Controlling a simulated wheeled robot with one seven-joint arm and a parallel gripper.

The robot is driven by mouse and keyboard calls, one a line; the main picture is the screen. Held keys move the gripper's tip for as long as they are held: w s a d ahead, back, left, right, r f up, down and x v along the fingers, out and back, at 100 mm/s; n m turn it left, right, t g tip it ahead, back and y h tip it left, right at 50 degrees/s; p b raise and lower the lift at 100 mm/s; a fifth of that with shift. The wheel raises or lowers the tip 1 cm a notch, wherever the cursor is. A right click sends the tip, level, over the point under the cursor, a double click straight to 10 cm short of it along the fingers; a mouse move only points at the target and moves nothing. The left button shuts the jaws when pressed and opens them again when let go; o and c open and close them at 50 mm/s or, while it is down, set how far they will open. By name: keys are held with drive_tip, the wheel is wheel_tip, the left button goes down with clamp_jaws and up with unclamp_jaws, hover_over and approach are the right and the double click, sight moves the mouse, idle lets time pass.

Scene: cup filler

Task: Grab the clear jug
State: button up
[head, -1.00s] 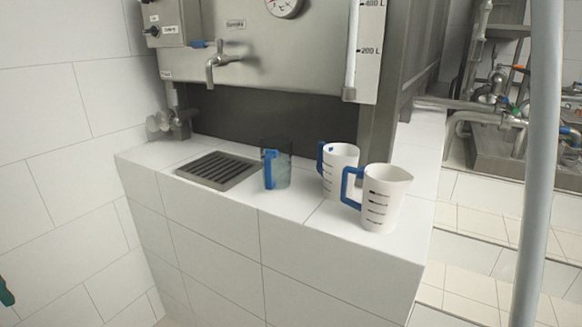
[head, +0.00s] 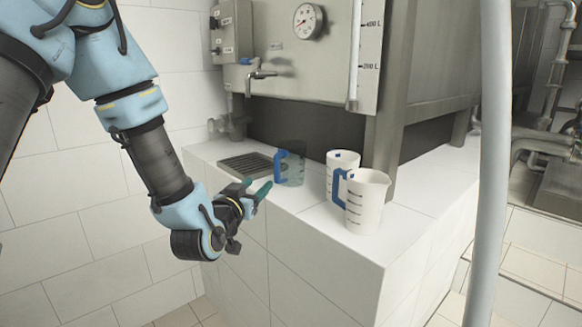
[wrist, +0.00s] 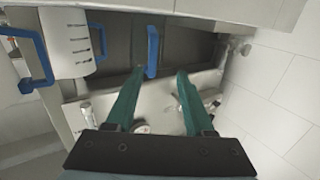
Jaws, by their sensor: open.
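The clear jug (head: 294,166), dark and see-through with a blue handle on its left, stands upright on the white tiled ledge (head: 320,228). My gripper (head: 256,187) is open and empty, with green fingers. In the head view it is to the left of and in front of the jug, apart from it. In the wrist view the jug's blue handle (wrist: 152,50) shows just beyond the gap between my fingertips (wrist: 160,73). The clear body is hard to make out there.
Two white jugs with blue handles stand right of the clear jug: a rear one (head: 342,162) and a front one (head: 366,203). A drain grate (head: 243,162) lies to its left. A metal tank (head: 350,110) with a tap (head: 258,80) is behind. A grey pole (head: 490,180) rises at right.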

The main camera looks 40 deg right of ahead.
sight(276, 171)
drive_tip(key=shift+s+d+r+p+x, duration=0.15)
drive_tip(key=shift+p+x, duration=0.55)
drive_tip(key=shift+x, duration=1.15)
drive_tip(key=shift+s+d+r+p+x, duration=0.1)
drive_tip(key=shift+s+p+x, duration=0.4)
drive_tip(key=shift+x, duration=1.35)
drive_tip(key=shift+d+p+x, duration=0.1)
drive_tip(key=shift+p+x, duration=0.8)
drive_tip(key=shift+x, duration=0.95)
clamp_jaws()
